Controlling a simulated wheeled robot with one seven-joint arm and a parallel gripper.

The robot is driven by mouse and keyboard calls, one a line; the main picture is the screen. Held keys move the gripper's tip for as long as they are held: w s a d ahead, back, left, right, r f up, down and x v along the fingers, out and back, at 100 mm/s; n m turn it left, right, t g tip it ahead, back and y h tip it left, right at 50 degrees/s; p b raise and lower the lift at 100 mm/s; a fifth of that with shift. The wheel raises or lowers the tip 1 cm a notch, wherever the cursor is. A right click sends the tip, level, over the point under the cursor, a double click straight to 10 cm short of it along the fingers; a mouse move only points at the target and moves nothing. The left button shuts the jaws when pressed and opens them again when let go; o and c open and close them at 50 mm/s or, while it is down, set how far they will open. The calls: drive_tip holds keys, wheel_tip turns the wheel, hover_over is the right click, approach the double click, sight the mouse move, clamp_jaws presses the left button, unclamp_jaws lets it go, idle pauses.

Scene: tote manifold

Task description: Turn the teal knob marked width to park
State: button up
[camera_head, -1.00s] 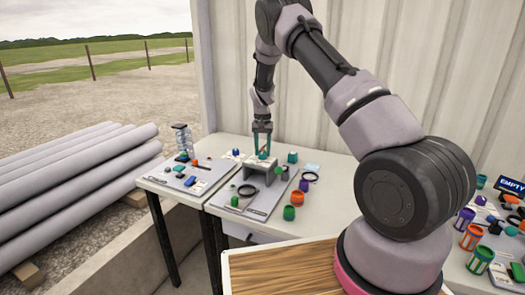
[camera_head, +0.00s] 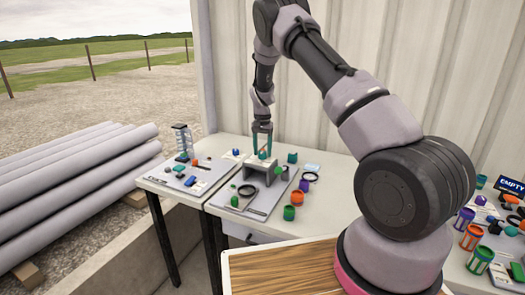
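My gripper (camera_head: 262,144) points straight down over the grey raised block (camera_head: 258,169) on the middle panel. Whether the fingertips touch the knob is too small to tell. The "width" marking and the park mark cannot be read from here. Another teal piece (camera_head: 292,157) stands just right of the block.
A green knob (camera_head: 234,201) and a dark ring (camera_head: 247,190) lie at the front of the panel. Orange (camera_head: 297,197) and green (camera_head: 289,212) cups stand to its right. A left panel (camera_head: 187,177) holds small parts and a clear coil tower (camera_head: 183,141).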

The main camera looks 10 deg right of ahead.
drive_tip(key=shift+o, duration=0.3)
drive_tip(key=shift+r, duration=0.3)
wheel_tip(320, 180, up, 10)
drive_tip(key=shift+r, duration=0.15)
wheel_tip(320, 180, up, 14)
drive_tip(key=t+y, duration=0.1)
drive_tip(key=t, duration=0.1)
hover_over(262, 152)
drive_tip(key=s+d, duration=0.3)
drive_tip(key=s, duration=0.4)
drive_tip(key=s+d+r+t+y, duration=0.1)
drive_tip(key=s+r, duration=0.7)
drive_tip(key=s+d+r+n+t, duration=0.1)
drive_tip(key=s+r+t, duration=0.1)
drive_tip(key=s, duration=1)
drive_tip(key=s+d+r+n+t, duration=0.1)
drive_tip(key=s+r+t, duration=0.1)
drive_tip(key=s, duration=1.1)
drive_tip(key=shift+s+r, duration=0.25)
drive_tip(key=shift+r, duration=0.5)
